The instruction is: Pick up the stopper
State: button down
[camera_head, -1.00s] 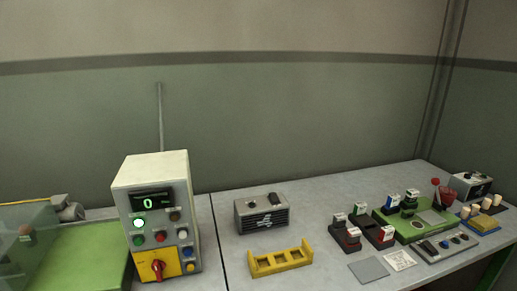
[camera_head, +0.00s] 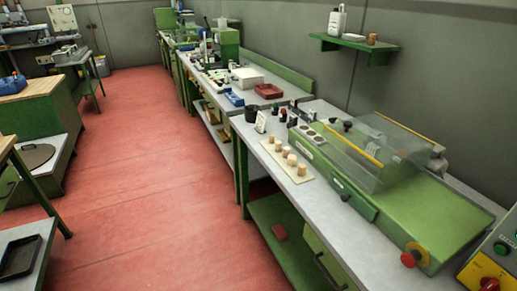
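Several tan cork stoppers (camera_head: 289,158) stand on a pale board (camera_head: 297,176) on the workbench, right of the picture's middle. Another small tan piece that looks like a cork (camera_head: 371,39) stands on the green wall shelf. I cannot tell which stopper the task means. My gripper is not in view.
A green machine with a clear cover (camera_head: 375,150) stands on the bench right of the board. A dark cup (camera_head: 251,114) and small dark items stand behind it. A control box (camera_head: 492,265) is at the lower right. The red floor (camera_head: 150,190) to the left is open.

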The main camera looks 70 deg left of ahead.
aim_at(287, 150)
jog(key=u, duration=1.75)
jog(key=i+j+u, duration=0.1)
jog(key=j, duration=0.3)
jog(key=i+j+u, duration=0.15)
jog(key=j, duration=0.2)
jog(key=i, duration=0.05)
